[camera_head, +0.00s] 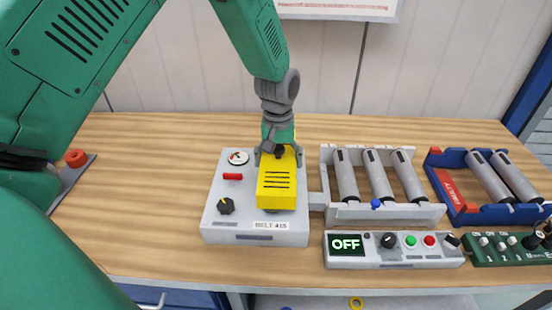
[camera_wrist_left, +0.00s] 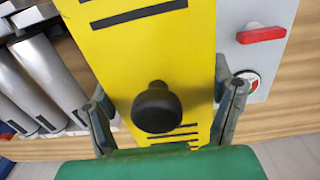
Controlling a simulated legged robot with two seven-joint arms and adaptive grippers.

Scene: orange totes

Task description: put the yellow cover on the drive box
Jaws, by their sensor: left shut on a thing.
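The yellow cover (camera_head: 277,187) has black slots and a black knob that shows in the left wrist view (camera_wrist_left: 157,106). It is at the right part of the grey drive box (camera_head: 223,222), which bears a BELT 415 label, a red handle and a black dial. I cannot tell whether the cover rests fully on the box. What lies under the cover is hidden. My right gripper is not in view.
A grey roller rack (camera_head: 432,214) stands right of the drive box, with a blue rack (camera_head: 462,212) beyond it. In front are a control panel reading OFF (camera_head: 387,262) and a green panel (camera_head: 490,257). The table left of the box (camera_head: 140,200) is mostly clear.

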